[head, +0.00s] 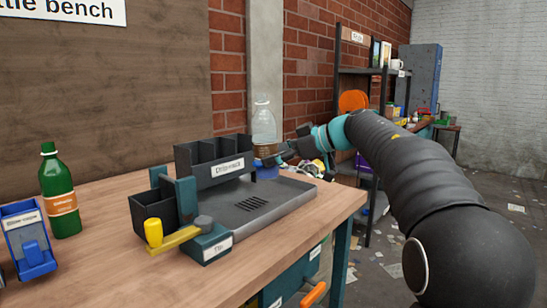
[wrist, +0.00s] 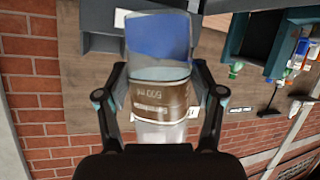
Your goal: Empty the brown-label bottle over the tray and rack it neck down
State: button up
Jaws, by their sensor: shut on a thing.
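The brown-label bottle (head: 264,122) is clear, with a brown band around its middle. My gripper (head: 275,155) is shut on it at the label and holds it upright, neck up, behind the tray's far right side. In the wrist view, which is upside down, the fingers (wrist: 161,97) flank the brown label and blue liquid (wrist: 158,42) fills the bottle's lower part. The grey slotted tray (head: 285,197) lies on the bench. A dark rack (head: 208,172) with open compartments and a white label stands along the tray's back edge.
A green bottle (head: 59,190) with an orange label and a blue bin (head: 29,240) stand at left. A yellow-knobbed lever (head: 154,233) sits at the tray's front left, beside a small dark box (head: 153,211). The bench front is clear; shelves (head: 372,72) stand beyond.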

jog(key=w+d+r+n+t+y+b, duration=0.1)
jog(key=w+d+r+n+t+b, duration=0.1)
jog(key=w+r+n+t+b, duration=0.75)
jog(key=s+r+n+g+y+b, duration=0.1)
jog(key=s+n+y, duration=0.1)
jog(key=n, duration=0.4)
jog(key=s+a+r+n+g+y+b, duration=0.1)
jog(key=s+r+n+g+y+b, duration=0.1)
jog(key=s+n, duration=0.2)
jog(key=s+r+n+g+y+b, duration=0.1)
jog(key=s+n+g+y+b, duration=0.1)
jog(key=n, duration=0.7)
jog(key=shift+s+a+r+n, duration=0.25)
jog(key=shift+s+a, duration=0.15)
jog(key=shift+s+a+r+n+g+y, duration=0.15)
jog(key=shift+s+n+g+y, duration=0.3)
jog(key=shift+n, duration=0.5)
jog(key=shift+s+a+r+n+g+y, duration=0.15)
jog(key=shift+s+n+g, duration=0.25)
jog(key=shift+n, duration=0.5)
jog(key=shift+s+a+r+n+g+y, duration=0.15)
jog(key=shift+s+n+g+y, duration=0.15)
jog(key=shift+n+g, duration=0.5)
jog(key=shift+d, duration=0.1)
jog(key=shift+d, duration=0.1)
